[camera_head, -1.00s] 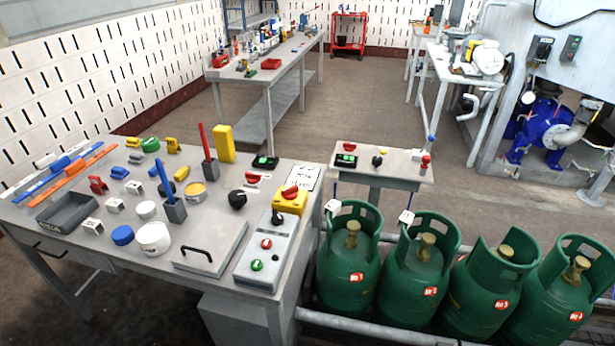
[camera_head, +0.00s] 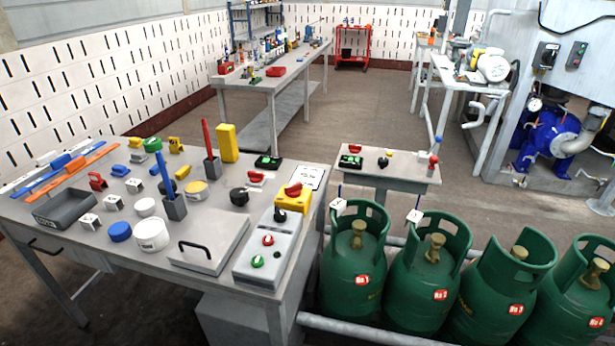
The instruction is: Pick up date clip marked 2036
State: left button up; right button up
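Several small white block-shaped clips stand on the left workbench (camera_head: 215,224). One white clip (camera_head: 89,222) is near the grey tray, another white clip (camera_head: 113,203) is behind it, and a third white clip (camera_head: 134,186) is farther back. Dark marks show on them, but they are too small to read, so I cannot tell which is marked 2036. Similar white pieces sit at the tops of the first cylinder (camera_head: 338,206) and second cylinder (camera_head: 414,215). Neither of my grippers is in view.
The bench also holds a grey tray (camera_head: 65,208), a white tub (camera_head: 152,234), a flat grey lidded box (camera_head: 208,244) and a switch panel (camera_head: 267,258). Green gas cylinders (camera_head: 352,270) line the right front. A small side table (camera_head: 400,172) stands behind them. Open floor (camera_head: 330,115) lies beyond.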

aim_at(132, 186)
jog(key=u, duration=0.05)
jog(key=k, duration=0.4)
jog(key=u, duration=1.45)
jog(key=i, duration=1.15)
jog(key=z, duration=0.5)
